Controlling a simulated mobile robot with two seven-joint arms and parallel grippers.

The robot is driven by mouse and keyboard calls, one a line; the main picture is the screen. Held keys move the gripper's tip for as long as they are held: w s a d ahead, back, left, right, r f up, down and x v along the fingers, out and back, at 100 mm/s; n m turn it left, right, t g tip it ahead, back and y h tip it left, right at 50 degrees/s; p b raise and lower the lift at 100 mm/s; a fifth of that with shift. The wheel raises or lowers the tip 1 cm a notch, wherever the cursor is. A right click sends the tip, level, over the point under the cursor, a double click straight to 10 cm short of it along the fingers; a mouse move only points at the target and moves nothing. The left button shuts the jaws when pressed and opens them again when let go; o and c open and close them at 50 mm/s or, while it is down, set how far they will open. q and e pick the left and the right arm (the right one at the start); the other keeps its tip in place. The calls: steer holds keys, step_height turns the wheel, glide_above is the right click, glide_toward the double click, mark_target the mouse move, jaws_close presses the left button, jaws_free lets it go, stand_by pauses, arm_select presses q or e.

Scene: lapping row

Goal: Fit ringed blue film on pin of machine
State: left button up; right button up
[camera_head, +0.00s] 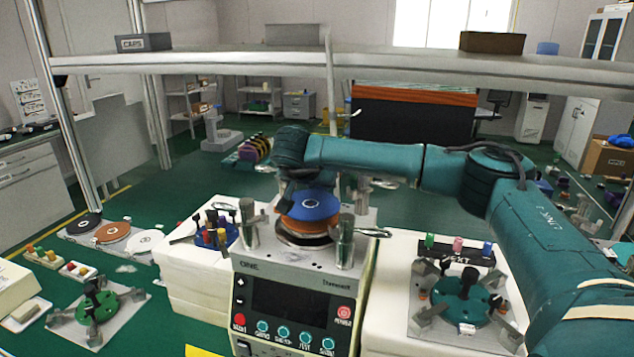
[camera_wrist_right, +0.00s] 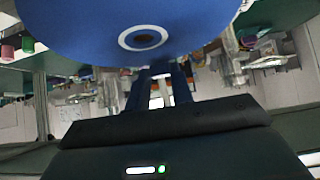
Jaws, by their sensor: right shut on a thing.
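The blue film (camera_head: 318,212) is a round disc with a white ring around its centre hole. It is over the top of the machine (camera_head: 290,272), above an orange-brown disc (camera_head: 303,227). My right gripper (camera_head: 296,187) is at the film's far left edge, mostly hidden by its own arm. In the right wrist view the gripper (camera_wrist_right: 161,75) is shut on the edge of the film (camera_wrist_right: 80,35), and the ring's hole looks dark. The pin is hard to make out, and I cannot tell whether the hole is around it. My left gripper is out of view.
Metal posts (camera_head: 345,240) stand on both sides of the machine top. A shelf (camera_head: 420,66) crosses above. A green fixture (camera_head: 97,305) and several discs (camera_head: 112,232) lie at left. A teal fixture (camera_head: 462,300) sits on the right block, beside bottles on a black stand (camera_head: 458,250).

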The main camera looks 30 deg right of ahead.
steer(key=shift+f+b, duration=0.6)
steer(key=shift+f, duration=0.5)
steer(key=o, duration=1)
steer(key=shift+o, duration=0.2)
steer(key=b+v, duration=0.2)
steer(key=v, duration=1.1)
